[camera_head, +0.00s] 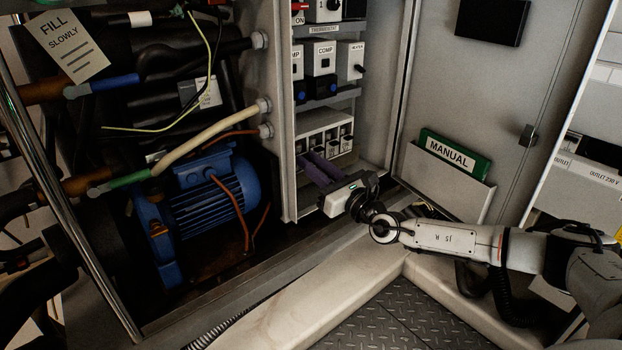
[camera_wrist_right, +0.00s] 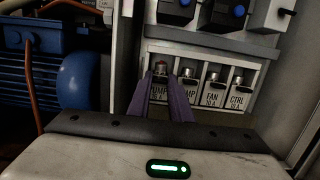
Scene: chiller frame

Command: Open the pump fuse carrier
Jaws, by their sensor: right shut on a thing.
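A row of fuse carriers sits low in the cabinet. The others are the FAN carrier (camera_wrist_right: 212,85) and the CTRL carrier (camera_wrist_right: 237,92). My right gripper (camera_wrist_right: 162,78) has its purple fingers shut on the leftmost carrier. In the head view the right gripper (camera_head: 308,163) reaches into the cabinet from the right. My left gripper is not in view.
A blue motor (camera_head: 205,195) and hoses fill the left side. Switches (camera_head: 320,58) sit above the fuse row. The cabinet's left post (camera_head: 278,120) stands close to my fingers. The door with a green manual (camera_head: 450,152) in a pocket is open at right.

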